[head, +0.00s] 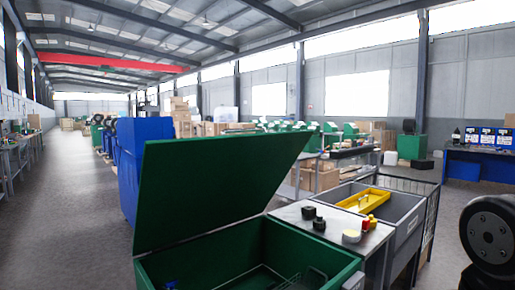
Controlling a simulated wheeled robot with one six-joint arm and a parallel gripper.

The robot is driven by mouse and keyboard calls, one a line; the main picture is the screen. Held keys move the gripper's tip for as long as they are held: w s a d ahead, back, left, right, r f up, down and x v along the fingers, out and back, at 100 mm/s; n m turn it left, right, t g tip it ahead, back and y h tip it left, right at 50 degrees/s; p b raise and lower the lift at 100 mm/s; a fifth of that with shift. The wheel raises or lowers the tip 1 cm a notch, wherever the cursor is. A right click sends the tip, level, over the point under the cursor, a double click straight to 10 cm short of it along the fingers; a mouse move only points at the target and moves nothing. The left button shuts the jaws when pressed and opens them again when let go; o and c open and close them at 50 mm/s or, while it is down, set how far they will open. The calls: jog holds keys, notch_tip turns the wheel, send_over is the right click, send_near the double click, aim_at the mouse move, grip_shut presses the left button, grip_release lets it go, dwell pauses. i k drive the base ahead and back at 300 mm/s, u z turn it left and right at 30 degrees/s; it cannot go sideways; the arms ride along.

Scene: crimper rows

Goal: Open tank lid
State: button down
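The green tank lid (220,185) stands raised and tilted over the green tank (335,268) in the lower middle of the head view. The tank is open at the top, and part of its dark inside shows, with thin metal wire or handle shapes in it. The tank's lower part is cut off by the picture's bottom edge. A dark rounded part at the right edge is a link of my arm. My gripper is not in view, so I cannot see whether it touches the lid.
A grey worktop (305,222) beside the tank holds small black blocks and red and yellow items. A yellow tray (363,200) sits in a grey bin (400,207) to its right. A blue machine (130,160) stands behind the lid. Open floor (65,220) lies to the left.

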aim_at(189, 188)
jog(key=z, duration=0.35)
jog(key=i, duration=1.05)
jog(key=u, duration=0.5)
